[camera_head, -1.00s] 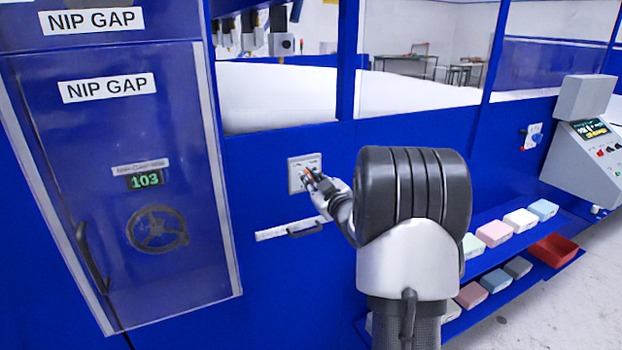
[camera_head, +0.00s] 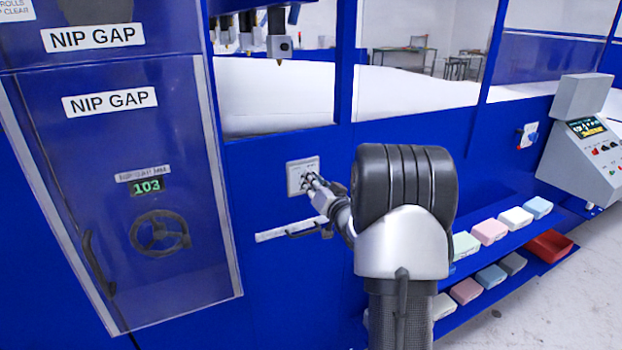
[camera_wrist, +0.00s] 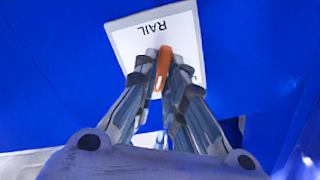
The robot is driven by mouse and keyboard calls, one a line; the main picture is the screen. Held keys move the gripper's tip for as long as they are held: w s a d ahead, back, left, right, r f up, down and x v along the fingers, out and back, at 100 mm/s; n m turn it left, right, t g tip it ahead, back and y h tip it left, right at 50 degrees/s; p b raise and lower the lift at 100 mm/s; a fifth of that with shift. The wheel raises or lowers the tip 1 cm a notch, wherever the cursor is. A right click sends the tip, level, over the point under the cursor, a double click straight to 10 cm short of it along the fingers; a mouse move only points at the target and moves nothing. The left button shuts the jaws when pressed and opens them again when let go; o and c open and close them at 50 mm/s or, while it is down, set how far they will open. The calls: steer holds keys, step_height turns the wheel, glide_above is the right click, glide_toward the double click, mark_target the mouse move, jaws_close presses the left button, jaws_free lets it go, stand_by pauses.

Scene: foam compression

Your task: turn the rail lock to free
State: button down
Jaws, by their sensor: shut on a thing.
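The rail lock is an orange lever (camera_wrist: 163,68) on a pale plate (camera_wrist: 190,33) marked RAIL in the wrist view. The plate (camera_head: 293,182) also shows on the blue machine wall in the head view, left of my arm. My gripper (camera_wrist: 165,63) is at the plate, with its two fingers on either side of the lever, shut on it. In the head view my gripper (camera_head: 309,180) covers the lever. The rest of the plate's lettering is partly hidden by the fingers, so I cannot read the lock's setting.
A drawer-like strip with a dark handle (camera_head: 307,231) lies just below the plate. A clear NIP GAP door (camera_head: 110,240) with a handwheel (camera_head: 158,232) stands left. Shelves with coloured foam blocks (camera_head: 489,231) and a red bin (camera_head: 548,246) are right of my arm.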

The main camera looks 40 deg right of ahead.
steer(key=shift+d+m+p, duration=0.1)
steer(key=shift+m+p, duration=0.5)
steer(key=shift+m, duration=1.1)
steer(key=c, duration=1.7)
jaws_free()
steer(key=shift+o, duration=0.2)
steer(key=shift+s, duration=0.1)
steer(key=v, duration=1.2)
